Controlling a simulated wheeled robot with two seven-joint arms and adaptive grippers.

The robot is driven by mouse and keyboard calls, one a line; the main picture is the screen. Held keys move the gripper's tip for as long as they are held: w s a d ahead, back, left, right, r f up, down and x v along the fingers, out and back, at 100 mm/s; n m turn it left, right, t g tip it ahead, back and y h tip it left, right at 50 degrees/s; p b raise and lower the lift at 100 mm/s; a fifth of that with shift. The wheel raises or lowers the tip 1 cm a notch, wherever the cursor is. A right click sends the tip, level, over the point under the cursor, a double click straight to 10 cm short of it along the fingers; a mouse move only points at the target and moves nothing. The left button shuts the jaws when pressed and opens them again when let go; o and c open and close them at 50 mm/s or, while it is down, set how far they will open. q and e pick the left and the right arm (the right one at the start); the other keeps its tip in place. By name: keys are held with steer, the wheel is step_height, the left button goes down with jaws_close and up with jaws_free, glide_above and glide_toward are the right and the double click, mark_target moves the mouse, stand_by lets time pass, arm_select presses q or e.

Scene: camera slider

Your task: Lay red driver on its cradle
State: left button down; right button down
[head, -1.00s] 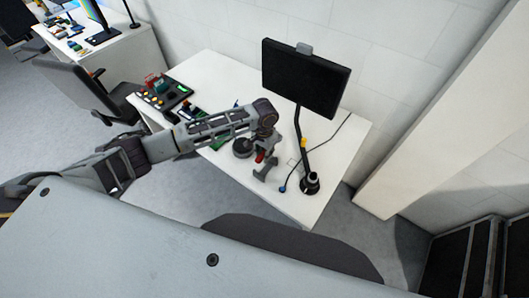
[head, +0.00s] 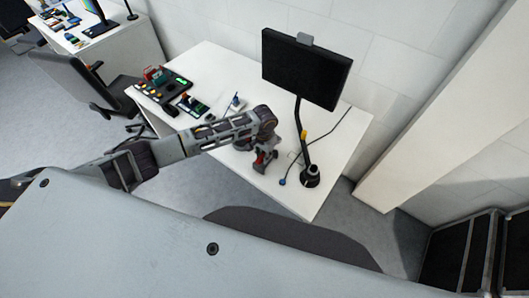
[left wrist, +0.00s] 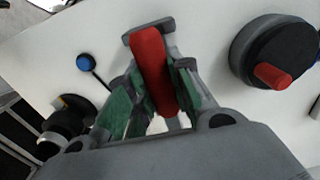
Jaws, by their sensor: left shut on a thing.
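The red driver (left wrist: 152,65) lies between the green-padded fingers of my left gripper (left wrist: 150,98) in the left wrist view. The gripper is shut on its red handle. A grey bracket-like piece (left wrist: 152,27) shows at the handle's far end; it may be the cradle, and I cannot tell whether the driver touches it. In the head view my left gripper (head: 263,166) points down over the near part of the white table (head: 305,205), with a bit of red (head: 260,157) at its fingers. My right gripper is not in view.
A round black piece with a red peg (left wrist: 272,70) stands beside the gripper. A monitor (head: 305,70) on a black stand (head: 309,177) and a blue knob (head: 282,182) are to the right. Small devices (head: 165,90) fill the table's left end. A chair (head: 75,80) stands beyond.

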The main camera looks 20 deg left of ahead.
arm_select(q)
steer(key=shift+f, duration=0.85)
steer(key=shift+f, duration=0.3)
steer(key=c, duration=1.2)
jaws_free()
steer(key=shift+r, duration=0.1)
steer(key=shift+r, duration=5.9)
